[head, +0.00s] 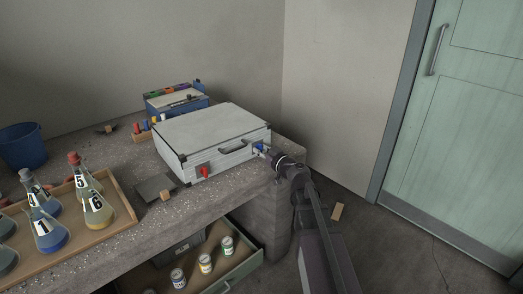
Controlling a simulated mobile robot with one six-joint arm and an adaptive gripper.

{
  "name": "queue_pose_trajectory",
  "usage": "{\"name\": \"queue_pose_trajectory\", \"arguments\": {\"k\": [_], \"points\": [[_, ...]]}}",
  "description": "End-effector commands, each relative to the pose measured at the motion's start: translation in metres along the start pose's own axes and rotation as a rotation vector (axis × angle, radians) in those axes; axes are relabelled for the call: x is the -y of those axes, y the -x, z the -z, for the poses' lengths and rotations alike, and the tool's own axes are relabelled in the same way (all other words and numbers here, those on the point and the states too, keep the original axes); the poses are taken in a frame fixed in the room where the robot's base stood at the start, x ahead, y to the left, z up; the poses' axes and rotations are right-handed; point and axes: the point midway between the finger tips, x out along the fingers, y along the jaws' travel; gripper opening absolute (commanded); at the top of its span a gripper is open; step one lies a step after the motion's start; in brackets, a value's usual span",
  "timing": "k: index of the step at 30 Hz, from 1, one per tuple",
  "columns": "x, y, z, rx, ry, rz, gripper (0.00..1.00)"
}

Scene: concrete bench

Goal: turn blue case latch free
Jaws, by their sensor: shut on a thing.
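A pale grey case (212,128) with dark corners lies closed on the concrete bench. Its front has a dark handle (234,147) in the middle, a red latch (203,171) at the left and a blue latch (260,147) at the right. My gripper (267,151) comes in from the lower right and is shut on the blue latch. The fingers hide part of the latch, so its exact angle is hard to tell. The red latch is uncovered.
A wooden tray (128,222) of labelled flasks stands at the left, near a blue bucket (21,146). A blue box (176,103) stands behind the case. An open drawer (232,278) with small jars is below. A green door (463,130) is at the right.

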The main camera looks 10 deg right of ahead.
Motion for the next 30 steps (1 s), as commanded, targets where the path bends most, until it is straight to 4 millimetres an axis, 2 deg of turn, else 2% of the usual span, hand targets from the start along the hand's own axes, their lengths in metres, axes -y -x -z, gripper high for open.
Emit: {"name": "queue_pose_trajectory", "arguments": {"k": [18, 19, 20, 21, 30], "points": [[-0.0003, 0.0007, -0.0001, 0.0, -0.063, -0.001, 0.0], [-0.0004, 0.0007, -0.0001, 0.0, -0.063, -0.001, 0.38], [-0.0004, 0.0007, -0.0001, 0.0, -0.063, -0.001, 0.47], [-0.0004, 0.0007, -0.0001, 0.0, -0.063, -0.001, 0.51], [-0.0007, 0.0006, -0.0001, 0.0, -0.062, -0.001, 0.51]]}}
